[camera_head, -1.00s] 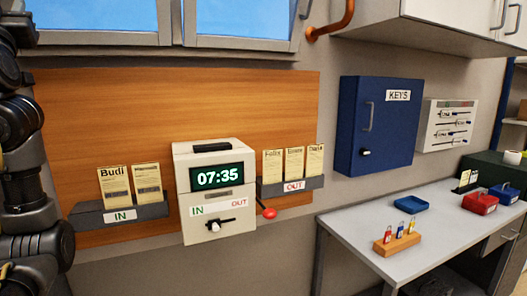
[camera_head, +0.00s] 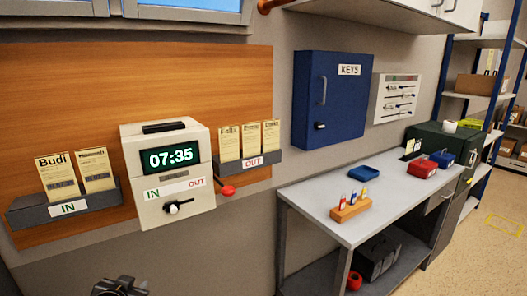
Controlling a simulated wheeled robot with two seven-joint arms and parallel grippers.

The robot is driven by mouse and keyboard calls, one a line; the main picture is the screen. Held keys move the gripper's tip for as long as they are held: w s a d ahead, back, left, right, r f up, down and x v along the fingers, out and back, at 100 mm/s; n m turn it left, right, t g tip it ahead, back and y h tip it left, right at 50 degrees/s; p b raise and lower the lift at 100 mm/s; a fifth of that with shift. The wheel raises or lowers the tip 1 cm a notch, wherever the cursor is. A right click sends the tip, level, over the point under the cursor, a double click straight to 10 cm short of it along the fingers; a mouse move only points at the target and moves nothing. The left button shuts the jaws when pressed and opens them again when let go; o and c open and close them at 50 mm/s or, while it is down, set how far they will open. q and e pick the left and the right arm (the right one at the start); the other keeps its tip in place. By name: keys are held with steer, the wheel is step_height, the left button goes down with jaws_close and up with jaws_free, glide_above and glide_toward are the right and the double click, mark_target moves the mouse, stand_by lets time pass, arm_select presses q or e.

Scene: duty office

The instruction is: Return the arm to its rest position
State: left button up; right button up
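My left gripper (camera_head: 120,287) shows only in part, low at the bottom edge of the head view, left of centre. It is dark and cut off by the frame, and its fingers cannot be made out clearly. It is below the cream time clock (camera_head: 172,208), apart from it, and nothing is seen in it. My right gripper is not in view.
The clock reads 07:35, between the IN rack (camera_head: 20,210) and OUT rack (camera_head: 276,160), both holding cards. A blue KEYS cabinet (camera_head: 335,105) hangs to the right. A grey desk (camera_head: 315,200) holds a wooden key block (camera_head: 350,210), a blue tray (camera_head: 364,173) and boxes.

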arm_select(q)
steer(key=s+d+f+g+h, duration=0.1)
steer(key=s+d+f+g, duration=0.2)
steer(key=s+f, duration=0.5)
steer(key=s+d+f+g, duration=0.25)
steer(key=s+f, duration=0.25)
steer(key=s, duration=0.7)
steer(key=s+d+f+g+h, duration=0.1)
steer(key=s+d+f+g, duration=0.25)
steer(key=s+f, duration=0.65)
steer(key=f, duration=1.1)
steer(key=s+f, duration=0.2)
steer(key=f, duration=1.1)
steer(key=s+a+f+g, duration=0.1)
steer(key=s+a+f, duration=0.2)
steer(key=s+f, duration=0.9)
steer(key=s, duration=0.3)
steer(key=shift+s+f, duration=0.15)
steer(key=shift+f, duration=0.2)
